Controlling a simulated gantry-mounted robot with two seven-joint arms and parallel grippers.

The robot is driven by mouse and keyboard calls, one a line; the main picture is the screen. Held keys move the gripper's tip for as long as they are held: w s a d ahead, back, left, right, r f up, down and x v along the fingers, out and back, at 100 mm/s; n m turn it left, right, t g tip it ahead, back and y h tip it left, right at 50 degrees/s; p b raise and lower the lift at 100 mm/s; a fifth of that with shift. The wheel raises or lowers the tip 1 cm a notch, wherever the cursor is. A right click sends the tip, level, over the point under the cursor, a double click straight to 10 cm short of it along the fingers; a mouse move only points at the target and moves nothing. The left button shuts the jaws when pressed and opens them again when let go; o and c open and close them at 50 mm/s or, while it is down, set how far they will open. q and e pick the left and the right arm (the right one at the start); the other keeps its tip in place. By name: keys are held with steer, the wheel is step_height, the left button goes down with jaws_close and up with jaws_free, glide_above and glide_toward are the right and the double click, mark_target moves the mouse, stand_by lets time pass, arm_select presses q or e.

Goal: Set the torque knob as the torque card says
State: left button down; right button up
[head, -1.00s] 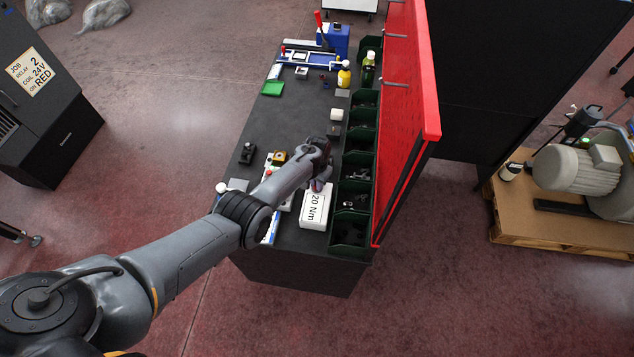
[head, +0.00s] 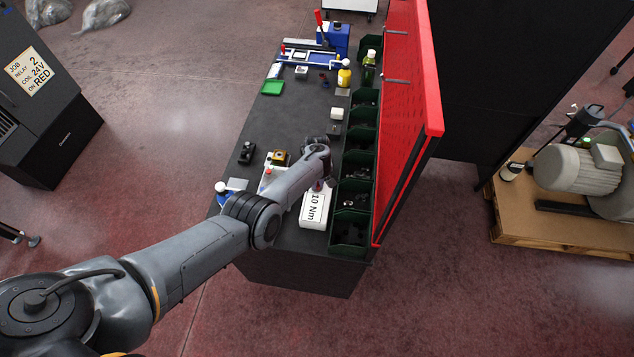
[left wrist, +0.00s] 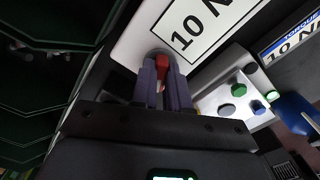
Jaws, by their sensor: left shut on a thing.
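The white torque box (head: 314,222) stands at the near end of the bench, with a label reading "10 Nm" on its top. In the left wrist view the box (left wrist: 138,42) carries a red knob (left wrist: 162,62). My left gripper (left wrist: 163,80) is shut on this knob, one finger at each side. In the head view my left gripper (head: 322,185) is at the far end of the box, mostly hidden by my arm. My right gripper is out of view.
A white button box (left wrist: 232,92) with green and blue buttons is close beside the torque box. Green bins (head: 352,228) line the bench's right side below a red pegboard (head: 408,110). The bench middle (head: 290,115) is largely clear.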

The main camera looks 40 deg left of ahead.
arm_select(q)
steer(key=shift+n+b, duration=0.35)
steer(key=shift+n, duration=1.15)
steer(key=c, duration=1.1)
jaws_free()
steer(key=shift+r+p, duration=0.4)
steer(key=shift+r, duration=0.25)
step_height(320, 180, up, 10)
steer(key=p, duration=0.3)
steer(key=shift+f, duration=0.25)
